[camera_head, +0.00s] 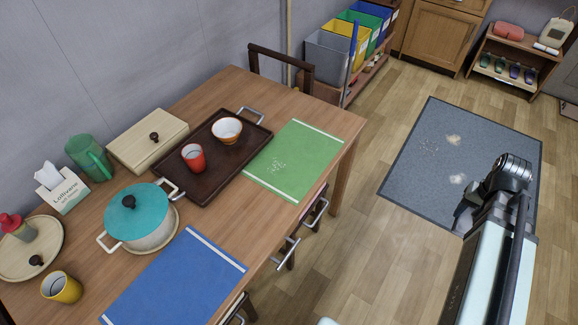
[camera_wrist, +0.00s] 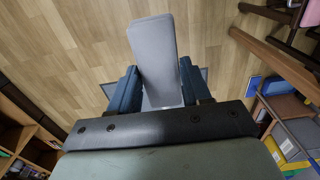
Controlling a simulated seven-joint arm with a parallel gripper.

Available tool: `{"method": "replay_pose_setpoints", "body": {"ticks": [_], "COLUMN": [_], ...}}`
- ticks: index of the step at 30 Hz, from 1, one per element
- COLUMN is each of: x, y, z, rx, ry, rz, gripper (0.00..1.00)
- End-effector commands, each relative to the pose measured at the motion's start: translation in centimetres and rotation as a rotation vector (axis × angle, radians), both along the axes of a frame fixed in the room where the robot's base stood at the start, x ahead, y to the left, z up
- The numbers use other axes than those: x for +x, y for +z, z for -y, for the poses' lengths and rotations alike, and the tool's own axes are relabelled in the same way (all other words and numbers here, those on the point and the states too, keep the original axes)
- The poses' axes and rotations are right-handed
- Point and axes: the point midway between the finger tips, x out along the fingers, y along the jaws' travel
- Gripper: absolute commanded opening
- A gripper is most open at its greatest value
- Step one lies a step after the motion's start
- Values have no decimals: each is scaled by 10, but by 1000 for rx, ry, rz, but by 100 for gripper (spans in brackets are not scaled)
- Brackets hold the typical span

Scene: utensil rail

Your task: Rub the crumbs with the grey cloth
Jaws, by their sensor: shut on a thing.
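My gripper (camera_wrist: 158,95), with blue fingers in the wrist view, is shut on a light grey, slab-like thing that looks like the grey cloth (camera_wrist: 152,45). It sticks out past the fingertips, above the wooden floor. In the head view my arm reaches in at the lower right; the fingers and the cloth cannot be made out there. Pale crumbs (camera_head: 277,164) lie scattered on the green placemat (camera_head: 303,143) on the table. Pale patches (camera_head: 457,179) and small specks (camera_head: 429,147) also lie on the dark grey floor mat (camera_head: 407,167).
The wooden table (camera_head: 222,95) holds a dark tray (camera_head: 178,153) with a red cup and a bowl, a teal-lidded pot (camera_head: 140,215), a blue placemat (camera_head: 170,282) and a wooden box (camera_head: 148,139). Chairs stand along its edge. Coloured bins (camera_head: 326,56) stand behind.

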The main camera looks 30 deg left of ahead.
Motion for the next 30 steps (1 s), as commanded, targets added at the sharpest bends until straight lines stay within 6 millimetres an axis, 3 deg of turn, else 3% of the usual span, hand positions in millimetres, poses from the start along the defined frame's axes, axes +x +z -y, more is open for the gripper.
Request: {"method": "replay_pose_setpoints", "body": {"ticks": [20, 26, 30], "x": [0, -1, -4], "y": [0, 0, 1], "z": [-5, -37, -73], "rx": [0, 0, 0], "ry": [9, 67, 132], "rz": [0, 0, 3], "gripper": [10, 10, 10]}}
